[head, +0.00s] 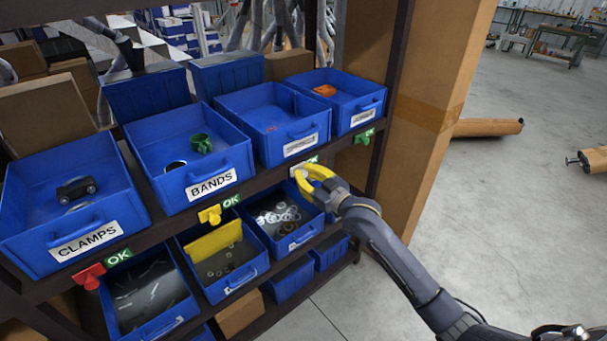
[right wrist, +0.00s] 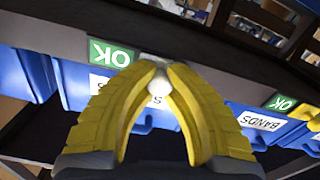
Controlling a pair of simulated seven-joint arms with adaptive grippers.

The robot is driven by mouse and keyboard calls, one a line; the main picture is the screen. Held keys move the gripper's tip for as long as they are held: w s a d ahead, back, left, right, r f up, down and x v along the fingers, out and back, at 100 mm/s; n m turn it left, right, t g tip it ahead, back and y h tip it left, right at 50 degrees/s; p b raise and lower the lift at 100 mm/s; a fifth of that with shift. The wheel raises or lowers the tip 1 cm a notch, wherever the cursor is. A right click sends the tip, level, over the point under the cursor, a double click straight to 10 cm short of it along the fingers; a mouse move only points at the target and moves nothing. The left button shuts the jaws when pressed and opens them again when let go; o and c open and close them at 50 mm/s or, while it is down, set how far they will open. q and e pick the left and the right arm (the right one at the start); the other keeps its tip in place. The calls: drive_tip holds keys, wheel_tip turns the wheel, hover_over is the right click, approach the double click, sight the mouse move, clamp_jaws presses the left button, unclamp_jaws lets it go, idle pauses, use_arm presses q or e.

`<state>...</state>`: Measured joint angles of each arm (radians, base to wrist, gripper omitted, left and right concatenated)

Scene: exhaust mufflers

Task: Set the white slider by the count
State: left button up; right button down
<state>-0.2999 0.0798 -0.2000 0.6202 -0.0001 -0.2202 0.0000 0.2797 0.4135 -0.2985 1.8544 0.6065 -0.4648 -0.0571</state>
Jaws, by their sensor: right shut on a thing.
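The white slider (right wrist: 158,85) is between the yellow fingertips of my right gripper (right wrist: 160,72), which is shut on it. In the head view my right gripper (head: 314,178) is at the shelf edge below the third blue bin (head: 255,100), and its fingers partly hide the slider (head: 298,171). A green OK mark (right wrist: 110,53) is beside the slider on the rail. The third bin's label (head: 300,145) is unreadable; small reddish bits lie inside, too small to count surely. My left gripper is not in view.
A red slider (head: 89,276) hangs under the CLAMPS bin (head: 40,190), a yellow one (head: 210,214) under the BANDS bin (head: 150,130), and a green one (head: 363,138) under the rightmost bin (head: 310,85). Lower bins (head: 260,255) are close below my gripper. A large carton (head: 410,150) stands right.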

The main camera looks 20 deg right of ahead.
drive_tip(key=w+d, duration=0.1)
drive_tip(key=d, duration=0.3)
drive_tip(key=w+d, duration=0.1)
drive_tip(key=d, duration=0.1)
drive_tip(key=shift+w+r, duration=0.1)
drive_tip(key=shift+w, duration=0.2)
drive_tip(key=shift+d, duration=0.1)
drive_tip(key=c, duration=1.2)
unclamp_jaws()
drive_tip(key=shift+s, duration=0.15)
approach(313, 161)
drive_tip(key=shift+v, duration=2.65)
drive_tip(key=shift+d+r, duration=0.1)
drive_tip(key=shift+d, duration=0.05)
